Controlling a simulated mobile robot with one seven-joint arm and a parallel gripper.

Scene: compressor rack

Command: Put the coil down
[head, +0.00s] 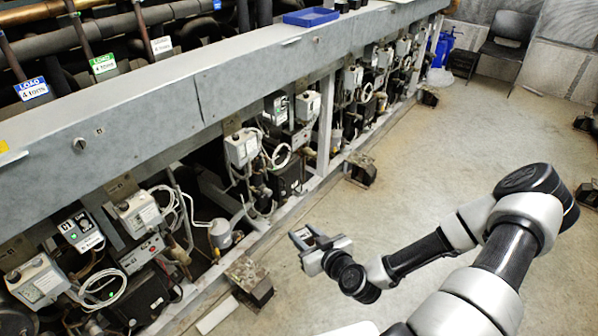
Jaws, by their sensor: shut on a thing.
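My gripper (303,240) is near the middle of the head view, at the end of my arm, which reaches in from the lower right. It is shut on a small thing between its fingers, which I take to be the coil. The fingers cover most of it, and its shape is too small to make out. In the picture the gripper appears over the bare concrete floor, to the right of the compressor rack (215,90). Its height above the floor is hard to tell.
The rack runs diagonally along the left, with grey control boxes, cables and pipes below its beam. A blue tray (311,17) sits on top. Rusty foot blocks (250,277) stick out at floor level. A dark chair (508,42) stands at the back right. The floor (450,140) is mostly clear.

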